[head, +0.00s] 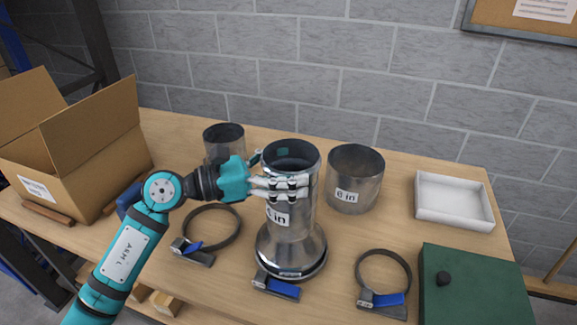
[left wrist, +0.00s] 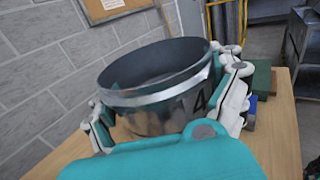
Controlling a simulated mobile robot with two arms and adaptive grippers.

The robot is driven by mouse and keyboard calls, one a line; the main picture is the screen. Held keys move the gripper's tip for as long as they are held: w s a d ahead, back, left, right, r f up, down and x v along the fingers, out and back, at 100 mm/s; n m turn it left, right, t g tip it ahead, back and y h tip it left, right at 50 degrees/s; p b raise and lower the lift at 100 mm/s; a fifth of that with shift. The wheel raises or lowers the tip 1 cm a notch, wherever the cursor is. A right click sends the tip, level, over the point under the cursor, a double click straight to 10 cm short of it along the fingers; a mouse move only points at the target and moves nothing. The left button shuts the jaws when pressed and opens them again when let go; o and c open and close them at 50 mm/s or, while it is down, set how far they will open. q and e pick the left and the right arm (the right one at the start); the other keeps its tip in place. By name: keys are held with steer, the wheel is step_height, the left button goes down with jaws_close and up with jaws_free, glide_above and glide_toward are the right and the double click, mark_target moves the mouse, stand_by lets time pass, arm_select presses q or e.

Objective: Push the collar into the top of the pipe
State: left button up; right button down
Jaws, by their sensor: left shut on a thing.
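My left gripper (head: 283,187) is shut around a tall shiny metal cylinder, which I take to be the collar (head: 295,222). The collar is upright, open at the top, with a partly hidden "in" label. In the left wrist view the collar (left wrist: 150,97) has a bright rim band and a "4" on its side, with fingers on both sides. Directly below it is a flared metal piece, which I take to be the pipe (head: 291,252). The two look in line and touching, but I cannot tell how deep the collar sits. My right gripper is not in view.
A "6 in" metal cylinder (head: 353,180) stands close right, and a smaller one (head: 223,140) behind left. Ring clamps (head: 213,228) (head: 383,283) lie on the table either side. A cardboard box (head: 95,150), white tray (head: 453,200) and green case (head: 475,285) stand farther out.

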arm_select(q)
steer(key=o, duration=0.9)
steer(key=shift+f, duration=0.15)
steer(key=v, duration=1.2)
